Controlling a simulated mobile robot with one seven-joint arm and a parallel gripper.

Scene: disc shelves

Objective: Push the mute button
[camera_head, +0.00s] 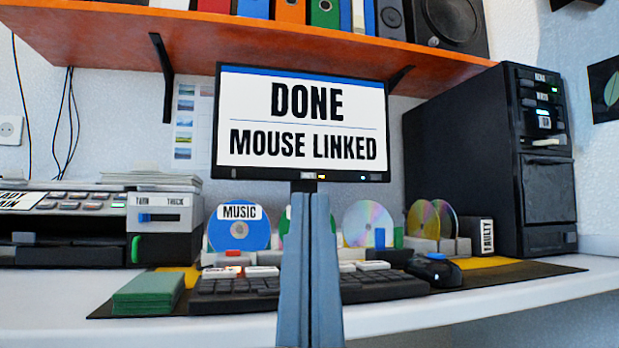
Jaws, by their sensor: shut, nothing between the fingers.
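No button that I can read as mute shows. The black keyboard (215,287) lies on the desk, with several white-topped labelled keys (262,271) along its back edge; their labels are too small to read. My gripper (312,198) is shut and empty, its two blue-grey fingers upright side by side in the middle of the view. They hide the keyboard's centre and what lies behind it.
Discs, one labelled "MUSIC" (239,228), stand behind the keyboard. A black mouse (433,270) sits right of it, green cards (148,292) left. A printer (60,228) stands far left, a black computer tower (490,160) right. An orange shelf (250,45) hangs above.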

